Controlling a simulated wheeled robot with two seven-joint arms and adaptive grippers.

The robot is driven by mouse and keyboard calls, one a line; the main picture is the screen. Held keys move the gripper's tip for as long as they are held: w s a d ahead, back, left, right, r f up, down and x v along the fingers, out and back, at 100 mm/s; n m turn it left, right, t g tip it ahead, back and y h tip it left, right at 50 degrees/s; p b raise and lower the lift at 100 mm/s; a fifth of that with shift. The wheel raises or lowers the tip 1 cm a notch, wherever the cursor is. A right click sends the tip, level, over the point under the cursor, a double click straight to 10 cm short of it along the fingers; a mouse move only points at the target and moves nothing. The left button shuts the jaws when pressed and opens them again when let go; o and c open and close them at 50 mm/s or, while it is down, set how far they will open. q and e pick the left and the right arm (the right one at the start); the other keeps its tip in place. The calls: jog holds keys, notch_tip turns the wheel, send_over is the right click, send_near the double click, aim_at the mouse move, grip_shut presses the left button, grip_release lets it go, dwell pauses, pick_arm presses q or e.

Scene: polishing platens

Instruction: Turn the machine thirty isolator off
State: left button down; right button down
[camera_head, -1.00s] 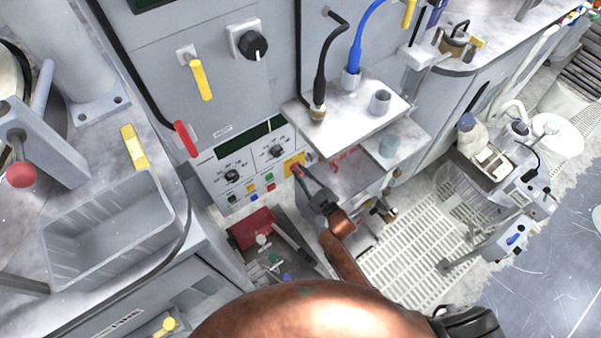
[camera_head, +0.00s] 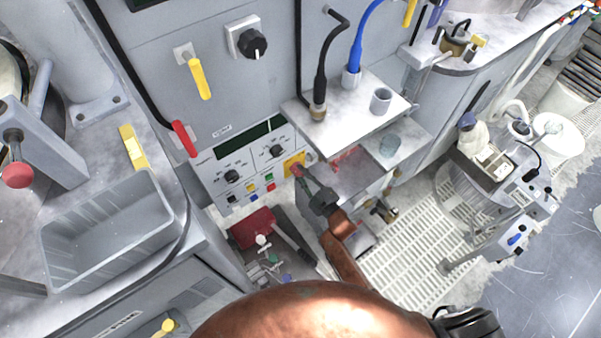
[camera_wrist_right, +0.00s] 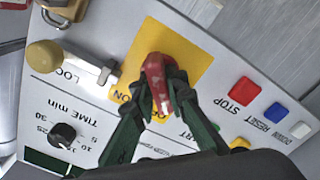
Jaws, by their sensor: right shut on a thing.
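The isolator is a red rotary handle (camera_head: 296,169) on a yellow plate (camera_head: 289,160) at the right end of a grey control panel (camera_head: 205,170). In the right wrist view the red handle (camera_wrist_right: 156,80) stands in front of the yellow plate (camera_wrist_right: 190,52), near upside-down lettering that is partly covered. My right gripper (camera_head: 303,174) reaches the handle from the lower right. Its two dark fingers (camera_wrist_right: 160,98) are closed on the handle's sides in the right wrist view. My left gripper is not in view.
Red, blue and white buttons (camera_wrist_right: 242,91) sit right of the plate in the wrist view; a brass padlock (camera_wrist_right: 66,8) and a latch (camera_wrist_right: 90,68) are at its left. A metal shelf (camera_head: 350,112) juts out above my right gripper. A grey bin (camera_head: 110,225) stands left.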

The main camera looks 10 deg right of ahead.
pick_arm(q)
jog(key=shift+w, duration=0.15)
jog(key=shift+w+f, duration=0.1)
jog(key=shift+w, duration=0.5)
pick_arm(e)
jog(key=c, duration=1.9)
grip_release()
jog(key=shift+c, duration=0.2)
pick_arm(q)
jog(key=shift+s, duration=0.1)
pick_arm(e)
jog(key=shift+s, duration=0.1)
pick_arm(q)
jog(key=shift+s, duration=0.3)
pick_arm(e)
jog(key=v, duration=1.2)
jog(key=shift+d+f, duration=0.1)
